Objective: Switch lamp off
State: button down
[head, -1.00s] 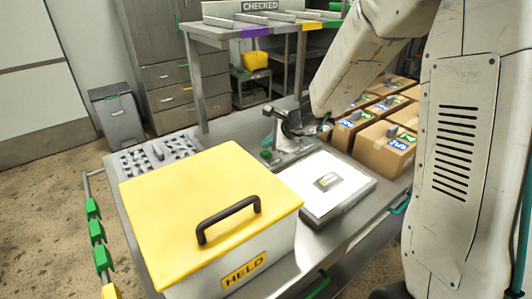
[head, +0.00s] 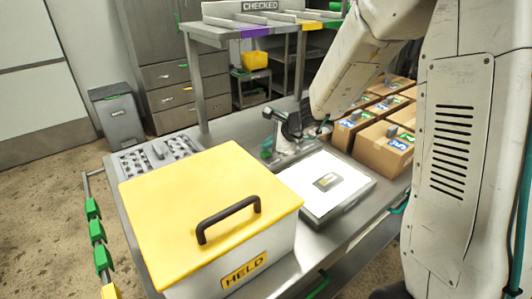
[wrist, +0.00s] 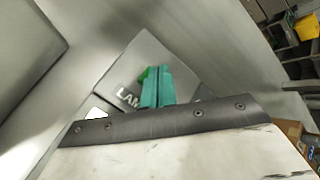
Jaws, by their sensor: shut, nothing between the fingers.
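A grey plate with the letters "LAM" (wrist: 126,96) shows in the wrist view, the rest of its label hidden behind my gripper. A bright green piece (wrist: 143,76), seemingly the lamp switch, shows just behind and left of my teal fingertips. My gripper (wrist: 158,86) is shut and empty, its fingers over the plate. I cannot tell whether they touch the green piece. In the head view, my gripper (head: 270,150) is low over the bench behind the light panel. The panel (head: 310,195) looks bright white, with a small dark-and-yellow item on it.
A yellow-lidded box marked HELD (head: 215,215) with a black handle stands front left of the panel. Cardboard boxes (head: 375,145) stand right of my gripper. A grey tray with holes (head: 150,158) lies at the bench's left. A shelf marked CHECKED (head: 262,25) stands behind.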

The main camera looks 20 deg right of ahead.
aim_at(269, 154)
jog(key=shift+f, duration=0.65)
dwell(0.7)
jog(key=shift+r, duration=1)
jog(key=shift+r, duration=3)
